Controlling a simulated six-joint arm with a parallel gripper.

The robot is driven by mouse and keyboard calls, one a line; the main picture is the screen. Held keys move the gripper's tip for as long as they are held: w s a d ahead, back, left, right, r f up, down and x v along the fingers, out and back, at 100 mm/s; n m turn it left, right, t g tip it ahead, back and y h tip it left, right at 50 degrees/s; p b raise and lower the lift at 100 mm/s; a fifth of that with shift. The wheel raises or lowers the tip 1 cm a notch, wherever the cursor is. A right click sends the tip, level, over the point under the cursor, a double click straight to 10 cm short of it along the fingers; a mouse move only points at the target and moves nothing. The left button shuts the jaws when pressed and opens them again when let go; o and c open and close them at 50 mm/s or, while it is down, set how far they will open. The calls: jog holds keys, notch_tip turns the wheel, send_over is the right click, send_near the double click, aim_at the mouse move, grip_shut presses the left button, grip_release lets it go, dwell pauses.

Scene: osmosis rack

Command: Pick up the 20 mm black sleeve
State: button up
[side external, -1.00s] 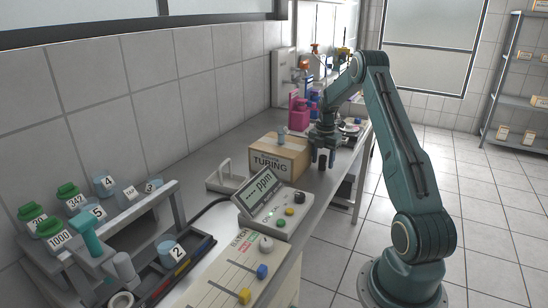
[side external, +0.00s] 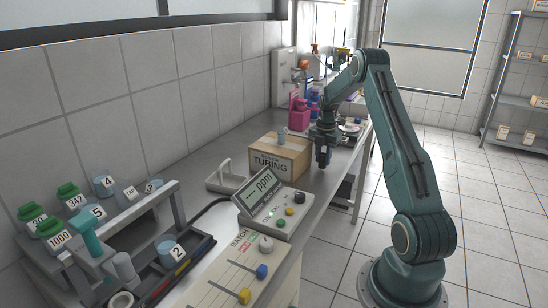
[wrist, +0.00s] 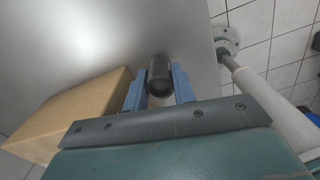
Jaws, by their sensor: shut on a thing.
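The black sleeve (wrist: 160,77) is a short dark hollow cylinder, seen end-on in the wrist view between the two blue fingers. My gripper (wrist: 159,88) is shut on it, with one finger against each side. In the side view my gripper (side external: 323,160) points down at the bench edge, just right of the tubing box. The sleeve is mostly hidden by the fingers there. I cannot tell whether it still touches the bench.
The ppm meter (side external: 272,205) sits nearer the camera. Pink bottles (side external: 299,112) stand behind. The bench edge is close on the right.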

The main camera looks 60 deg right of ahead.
aim_at(323, 154)
notch_tip(323, 154, up, 19)
jog(key=shift+r, duration=0.15)
dwell(0.5)
jog(key=shift+w, duration=0.1)
dwell(0.4)
